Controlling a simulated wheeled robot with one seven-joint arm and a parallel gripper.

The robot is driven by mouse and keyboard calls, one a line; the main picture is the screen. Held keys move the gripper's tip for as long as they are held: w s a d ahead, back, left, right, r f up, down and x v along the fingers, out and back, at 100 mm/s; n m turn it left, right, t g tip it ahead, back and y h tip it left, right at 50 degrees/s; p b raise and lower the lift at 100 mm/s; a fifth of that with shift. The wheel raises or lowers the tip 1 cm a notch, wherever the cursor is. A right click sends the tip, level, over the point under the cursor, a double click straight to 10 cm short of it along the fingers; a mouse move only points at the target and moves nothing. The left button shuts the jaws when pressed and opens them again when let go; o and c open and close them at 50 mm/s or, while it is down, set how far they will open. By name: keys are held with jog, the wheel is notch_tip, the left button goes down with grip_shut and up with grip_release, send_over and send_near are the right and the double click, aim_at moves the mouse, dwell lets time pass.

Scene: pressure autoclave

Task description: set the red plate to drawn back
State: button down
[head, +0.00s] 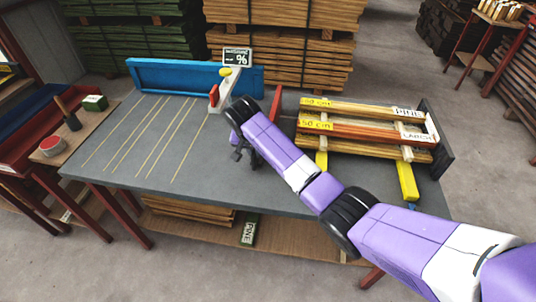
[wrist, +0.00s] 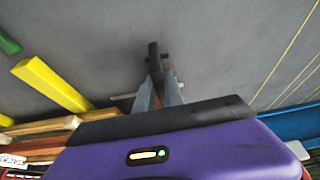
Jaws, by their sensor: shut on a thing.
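A thin upright red plate (head: 276,106) stands on the grey bench top in the head view, left of the stacked boards. My purple arm hides part of it. My gripper (head: 243,153) is low over the middle of the bench top. In the wrist view my gripper (wrist: 158,88) has its grey fingers close together around a narrow reddish edge with a dark upright piece at its end. This looks like the red plate, but the contact is partly hidden by my wrist.
Boards with yellow length labels (head: 350,125) lie right of my arm, by a yellow block (head: 407,182). A blue fence (head: 165,75) runs along the back. A small red piece (head: 214,96) is on the pale stop near the sign. The left bench top is clear.

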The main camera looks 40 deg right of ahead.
jog(key=shift+w+a+r, duration=0.15)
jog(key=shift+w+a, duration=0.6)
jog(key=shift+w, duration=0.3)
jog(key=c, duration=1.4)
grip_release()
jog(key=shift+c, duration=0.2)
jog(key=v, duration=0.7)
jog(key=shift+a+r+b, duration=0.2)
jog(key=shift+r+b, duration=0.05)
jog(key=shift+b, duration=0.2)
jog(key=shift+s, duration=0.1)
